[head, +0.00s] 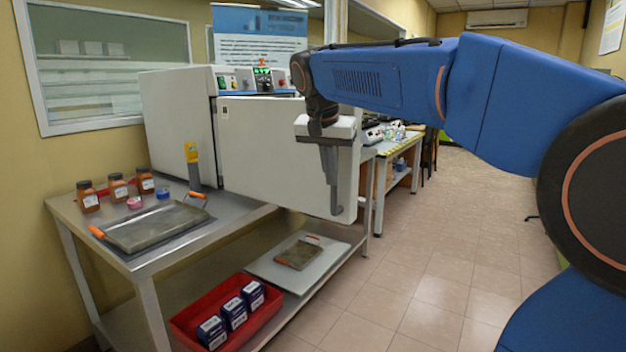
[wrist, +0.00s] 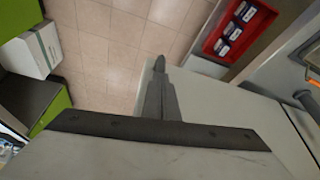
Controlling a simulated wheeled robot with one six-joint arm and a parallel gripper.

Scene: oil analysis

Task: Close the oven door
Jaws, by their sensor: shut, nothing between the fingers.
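The white oven (head: 178,125) stands on the metal table against the wall. Its door (head: 265,150) stands wide open, swung out to the right over the table's edge. My gripper (head: 336,208) is shut and empty, pointing down in front of the door's right end. In the wrist view the closed fingers (wrist: 159,65) reach past the edge of a white panel, likely the door (wrist: 225,105). I cannot tell whether the fingers touch it. The inside of the oven is hidden behind the door.
A metal tray (head: 155,227) with orange handles, several brown jars (head: 117,187) and a yellow-topped grey object (head: 194,165) sit on the table (head: 70,212). A red crate (head: 182,325) of blue boxes is on the lower shelf. The tiled floor to the right is clear.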

